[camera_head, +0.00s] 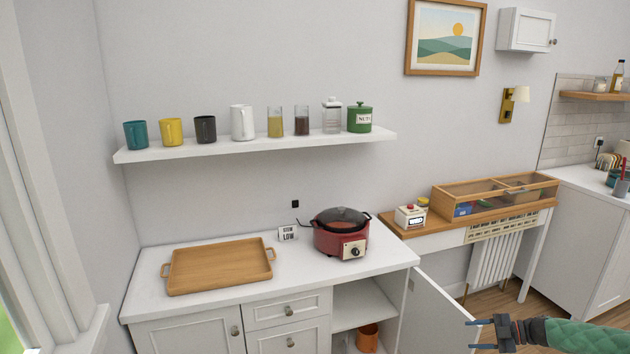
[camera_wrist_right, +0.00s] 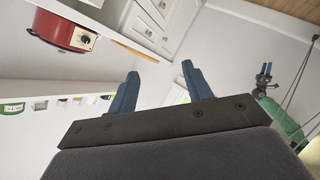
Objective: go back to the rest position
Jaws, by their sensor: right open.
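My right gripper (camera_head: 474,335) is at the bottom right of the head view, in front of the open cabinet door, with its two blue fingers pointing left and spread apart. In the right wrist view its fingers (camera_wrist_right: 162,88) are also apart, with nothing between them. What looks like my left gripper (camera_wrist_right: 265,73) shows small at the right of the wrist view, with a green sleeve beside it. Its jaws are too small there to read, and it is outside the head view.
An open white cabinet door (camera_head: 440,315) juts out near my right gripper. An orange container (camera_head: 367,338) stands inside the cabinet. A wall shelf (camera_head: 250,147) holds cups and jars.

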